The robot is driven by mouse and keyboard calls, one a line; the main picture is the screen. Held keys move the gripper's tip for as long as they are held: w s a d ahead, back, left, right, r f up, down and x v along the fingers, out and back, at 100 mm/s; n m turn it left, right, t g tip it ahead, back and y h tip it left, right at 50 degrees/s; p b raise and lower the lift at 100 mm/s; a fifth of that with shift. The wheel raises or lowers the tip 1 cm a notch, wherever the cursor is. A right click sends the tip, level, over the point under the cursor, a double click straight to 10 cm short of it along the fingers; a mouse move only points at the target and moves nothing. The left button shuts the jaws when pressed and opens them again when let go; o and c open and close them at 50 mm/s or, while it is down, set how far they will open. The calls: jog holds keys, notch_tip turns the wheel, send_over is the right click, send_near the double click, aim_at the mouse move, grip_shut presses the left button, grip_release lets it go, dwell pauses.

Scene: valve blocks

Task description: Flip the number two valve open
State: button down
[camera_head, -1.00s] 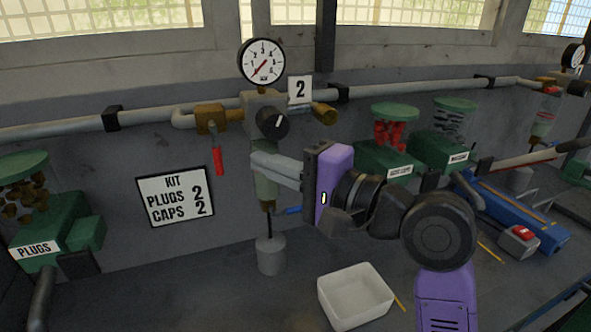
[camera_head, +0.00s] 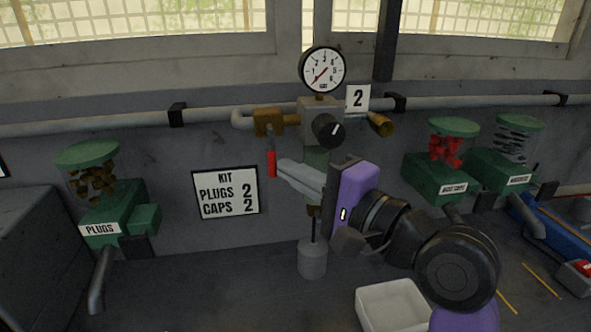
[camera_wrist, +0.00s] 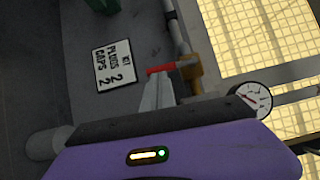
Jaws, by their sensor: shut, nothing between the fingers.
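The number two valve is a brass body (camera_head: 268,122) on the grey pipe, with a red lever handle (camera_head: 272,163) hanging straight down from it. A white "2" sign (camera_head: 357,98) and a round gauge (camera_head: 323,70) mark this station. My gripper (camera_head: 281,168) is shut and empty. Its fingertips are right beside the red handle in the head view; I cannot tell whether they touch. In the wrist view the closed fingers (camera_wrist: 158,88) point at the red handle (camera_wrist: 160,69), which leads to the brass valve body (camera_wrist: 190,72). My gripper hides part of the filter bowl below the gauge block.
A black knob (camera_head: 328,131) sits on the block right of the valve. A kit sign (camera_head: 226,193) hangs on the wall at left. Green dispensers stand left (camera_head: 112,210) and right (camera_head: 440,178). A white bin (camera_head: 392,306) is on the bench.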

jog(key=shift+s+a+f+m, duration=0.15)
jog(key=shift+a+m, duration=0.1)
jog(key=shift+m, duration=0.25)
jog(key=s+a+r+m+t+h+p, duration=0.1)
jog(key=a+m+t+h+p, duration=0.2)
jog(key=m+t, duration=0.3)
jog(key=s+a+r+m+t+h+p, duration=0.1)
jog(key=a+r+m+t+h+p, duration=0.1)
jog(key=m, duration=1.3)
jog(key=a+t+h, duration=0.1)
jog(key=a+t, duration=0.1)
jog(key=t, duration=0.1)
jog(key=shift+a+m+t+p, duration=0.3)
jog(key=shift+t+p, duration=0.1)
jog(key=shift+a, duration=0.1)
